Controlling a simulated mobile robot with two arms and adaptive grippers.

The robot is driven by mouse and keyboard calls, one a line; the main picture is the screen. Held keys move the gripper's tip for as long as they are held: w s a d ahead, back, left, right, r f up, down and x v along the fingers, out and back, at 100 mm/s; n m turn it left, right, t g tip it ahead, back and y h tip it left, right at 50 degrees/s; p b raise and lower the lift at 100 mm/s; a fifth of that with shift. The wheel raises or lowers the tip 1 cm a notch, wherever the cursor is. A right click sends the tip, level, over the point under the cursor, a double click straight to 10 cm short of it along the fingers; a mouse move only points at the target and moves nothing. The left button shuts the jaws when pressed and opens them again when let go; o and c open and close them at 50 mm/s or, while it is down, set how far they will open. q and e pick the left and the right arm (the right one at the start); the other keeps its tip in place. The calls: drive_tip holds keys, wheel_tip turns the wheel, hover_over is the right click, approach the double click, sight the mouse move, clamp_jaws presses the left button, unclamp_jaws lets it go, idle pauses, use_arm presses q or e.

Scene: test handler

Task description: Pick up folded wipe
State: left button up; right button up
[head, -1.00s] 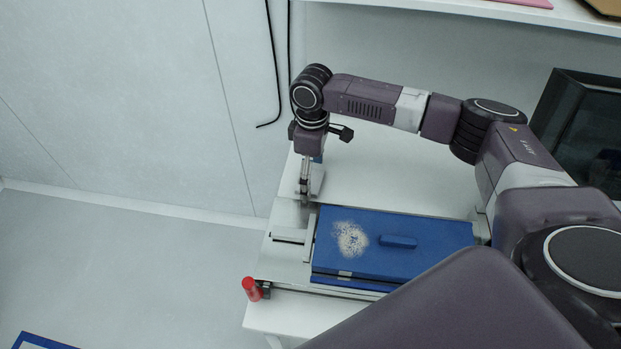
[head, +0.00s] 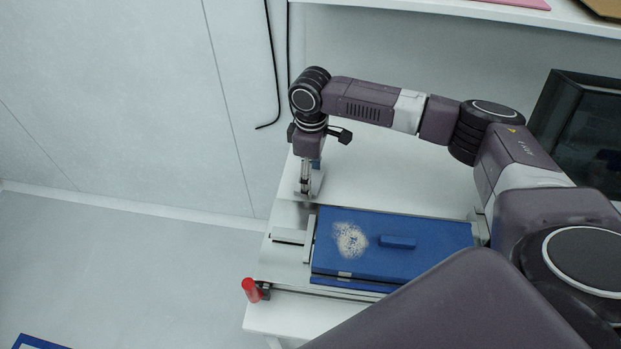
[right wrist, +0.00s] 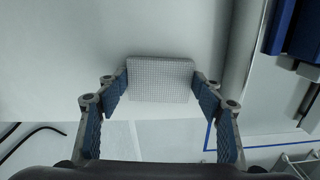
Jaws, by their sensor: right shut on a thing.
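The folded wipe (right wrist: 160,80) is a pale grey, finely gridded rectangular pad in the right wrist view. My right gripper (right wrist: 160,84) is shut on it, with one blue-padded finger against each short side. In the head view my right gripper (head: 306,190) points down over the white table, just beyond the far left corner of the blue lid. The wipe is too small to make out clearly there. My left gripper is not in view.
A blue lid (head: 430,254) with a raised handle (head: 398,242) and a pale speckled patch (head: 349,239) lies on the white table (head: 385,180). A red knob (head: 251,290) sits at the front left. A shelf (head: 450,12) runs above; a dark box (head: 580,130) stands right.

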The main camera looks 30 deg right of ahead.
wheel_tip(320, 180, up, 20)
drive_tip(key=b, duration=0.2)
drive_tip(key=shift+o, duration=0.3)
drive_tip(key=shift+f, duration=0.1)
